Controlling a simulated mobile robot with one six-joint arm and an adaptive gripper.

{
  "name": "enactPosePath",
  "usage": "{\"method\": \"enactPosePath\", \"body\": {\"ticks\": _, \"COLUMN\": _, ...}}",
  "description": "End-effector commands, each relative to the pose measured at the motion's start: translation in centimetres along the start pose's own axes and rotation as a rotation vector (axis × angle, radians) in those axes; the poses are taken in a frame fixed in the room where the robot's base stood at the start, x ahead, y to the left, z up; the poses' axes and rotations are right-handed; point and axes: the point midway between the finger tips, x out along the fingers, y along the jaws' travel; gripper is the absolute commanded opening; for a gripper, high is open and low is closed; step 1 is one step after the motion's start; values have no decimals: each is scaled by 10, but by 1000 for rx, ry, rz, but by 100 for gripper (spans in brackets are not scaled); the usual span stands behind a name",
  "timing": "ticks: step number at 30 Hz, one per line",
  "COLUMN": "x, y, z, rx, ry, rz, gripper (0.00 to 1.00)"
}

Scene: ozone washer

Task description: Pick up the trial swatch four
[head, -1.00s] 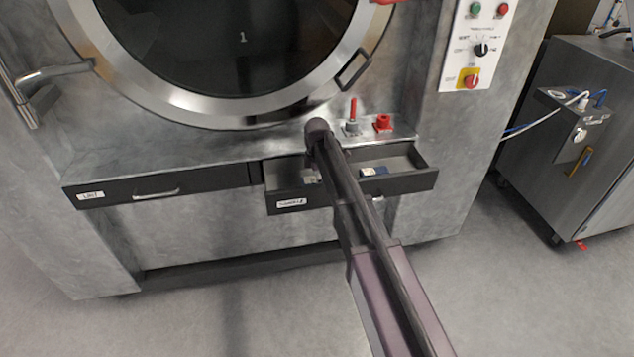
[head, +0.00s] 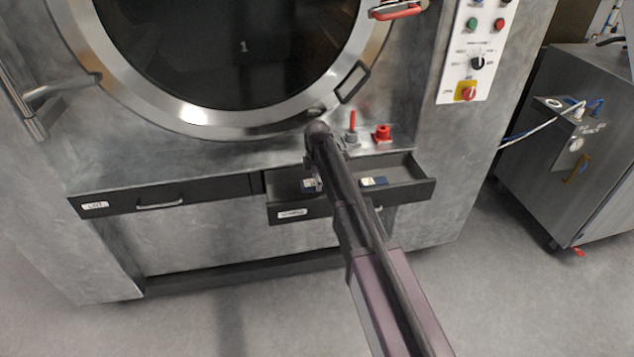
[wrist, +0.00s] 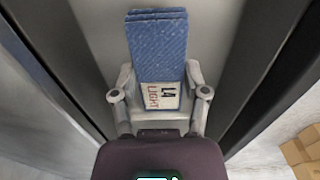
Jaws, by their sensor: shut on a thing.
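A blue denim swatch (wrist: 157,50) with a white label reading "LIGHT L4" lies between the two fingers of my gripper (wrist: 160,92) in the wrist view. The gripper is shut on it at the label end. In the head view, my arm reaches over the open drawer (head: 405,194) under the round door, and a blue swatch with a pale label (head: 310,185) shows beside the arm's end. My fingers are mostly hidden behind the arm there.
A shut drawer (head: 160,197) is to the left. A red lever (head: 352,122) and a red knob (head: 382,132) stand on the ledge above the open drawer. The control panel (head: 477,50) is at upper right. Open floor lies in front.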

Motion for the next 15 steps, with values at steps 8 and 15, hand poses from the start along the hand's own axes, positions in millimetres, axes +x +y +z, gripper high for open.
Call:
{"method": "enactPosePath", "body": {"ticks": 8, "x": -36, "y": 0, "z": 0, "rx": 0, "ry": 0, "rz": 0, "gripper": 11}}
{"method": "enactPosePath", "body": {"ticks": 15, "x": -56, "y": 0, "z": 0, "rx": 0, "ry": 0, "rz": 0, "gripper": 11}}
